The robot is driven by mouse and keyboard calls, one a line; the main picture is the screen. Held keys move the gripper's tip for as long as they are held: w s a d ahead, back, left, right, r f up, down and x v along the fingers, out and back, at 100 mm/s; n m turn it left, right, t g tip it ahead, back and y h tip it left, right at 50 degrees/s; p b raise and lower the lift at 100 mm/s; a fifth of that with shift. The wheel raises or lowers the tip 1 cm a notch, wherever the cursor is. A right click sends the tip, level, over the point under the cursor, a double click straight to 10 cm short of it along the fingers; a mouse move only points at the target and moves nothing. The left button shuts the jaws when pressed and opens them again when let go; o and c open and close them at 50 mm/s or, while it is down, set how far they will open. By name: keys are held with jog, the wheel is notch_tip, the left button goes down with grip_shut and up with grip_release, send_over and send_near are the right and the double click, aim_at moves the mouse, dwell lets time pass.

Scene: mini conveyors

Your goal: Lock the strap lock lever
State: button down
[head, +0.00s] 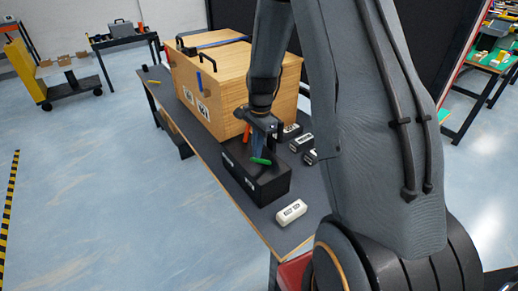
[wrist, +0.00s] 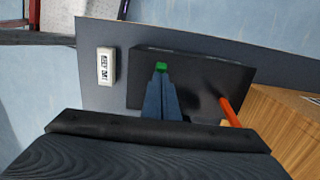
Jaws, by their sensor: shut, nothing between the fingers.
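A black box (head: 272,187) stands on the dark table and carries a green lever (head: 263,161) and an orange-red lever (head: 247,133). I cannot tell which lever is the strap lock. In the wrist view, the black box (wrist: 205,72) lies under my gripper, with the green piece (wrist: 161,67) right at the fingertips and the orange lever (wrist: 230,111) to the right. My gripper (head: 259,152) points down over the box, its fingers shut and empty, close to the green lever. Whether they touch it I cannot tell. The wrist view also shows my gripper (wrist: 160,77).
A large wooden crate (head: 225,85) with black handles and a blue lever (head: 206,59) stands behind the black box. A white labelled block (head: 291,212) lies near the table's front corner. Several dark labelled blocks (head: 302,142) lie right of my gripper.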

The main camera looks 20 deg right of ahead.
jog(key=shift+s+a+f, duration=0.25)
jog(key=shift+s+f, duration=0.05)
jog(key=shift+w+d+r, duration=0.15)
jog(key=shift+d+r, duration=0.1)
jog(key=shift+d, duration=0.2)
jog(key=shift+d+r+p, duration=0.25)
jog(key=shift+p, duration=0.15)
notch_tip(320, 180, up, 4)
jog(key=d+p, duration=0.2)
notch_tip(320, 180, up, 9)
jog(key=b, duration=0.3)
send_over(263, 160)
jog(key=s+a+n, duration=0.5)
jog(key=s+n, duration=0.3)
jog(key=s, duration=0.2)
jog(key=s+a+n+t, duration=0.1)
jog(key=s+a+n, duration=0.5)
jog(key=s, duration=0.4)
jog(key=shift+a+f+n+h, duration=0.25)
jog(key=shift+f+n+h, duration=0.2)
jog(key=shift+n, duration=0.45)
